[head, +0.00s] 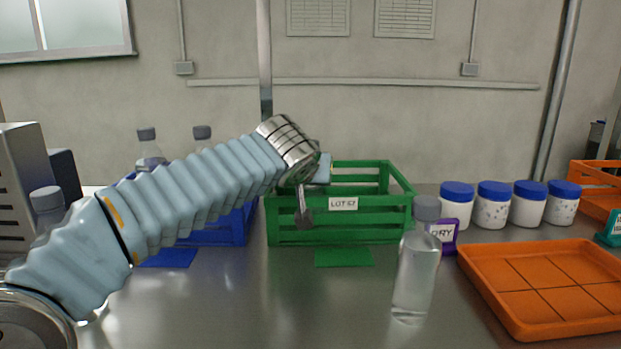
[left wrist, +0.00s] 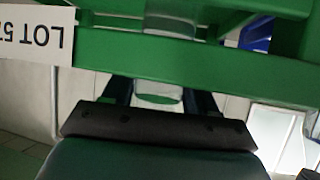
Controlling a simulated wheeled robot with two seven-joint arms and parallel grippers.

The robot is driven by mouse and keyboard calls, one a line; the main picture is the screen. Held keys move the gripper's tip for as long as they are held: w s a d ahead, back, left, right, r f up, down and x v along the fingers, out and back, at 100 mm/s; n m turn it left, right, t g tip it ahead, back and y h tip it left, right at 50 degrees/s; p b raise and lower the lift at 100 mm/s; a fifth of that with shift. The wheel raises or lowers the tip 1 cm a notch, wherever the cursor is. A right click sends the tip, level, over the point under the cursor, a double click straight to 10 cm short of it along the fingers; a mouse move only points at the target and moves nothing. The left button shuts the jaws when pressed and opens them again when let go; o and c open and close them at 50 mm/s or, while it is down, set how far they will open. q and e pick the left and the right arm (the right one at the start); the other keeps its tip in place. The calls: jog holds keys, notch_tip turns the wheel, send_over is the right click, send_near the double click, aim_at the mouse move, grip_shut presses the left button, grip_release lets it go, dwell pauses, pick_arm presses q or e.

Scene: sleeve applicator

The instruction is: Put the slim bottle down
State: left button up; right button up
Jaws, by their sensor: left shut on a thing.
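My left arm reaches in from the left, and my left gripper (head: 305,205) is at the front left of the green crate (head: 340,236). In the left wrist view the gripper (left wrist: 160,95) is shut on a pale, partly clear thing (left wrist: 158,96), seen between the fingers beside the crate's green slats (left wrist: 190,65). Most of this held thing is hidden, so I cannot tell its whole shape; it may be the slim bottle. Another clear bottle with a grey cap (head: 414,275) stands on the table, right of the crate. My right gripper is not in view.
A blue crate (head: 225,232) with grey-capped bottles (head: 150,152) stands behind my left arm. Several blue-lidded white jars (head: 492,210) and an orange tray (head: 540,325) are at the right. A purple "DRY" box (head: 443,236) is behind the standing bottle. The table's front middle is clear.

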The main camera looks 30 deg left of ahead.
pick_arm(q)
jog(key=shift+f, duration=0.1)
jog(key=o, duration=1.3)
jog(key=v, duration=1.2)
jog(key=shift+s+b, duration=0.1)
jog(key=shift+b, duration=0.25)
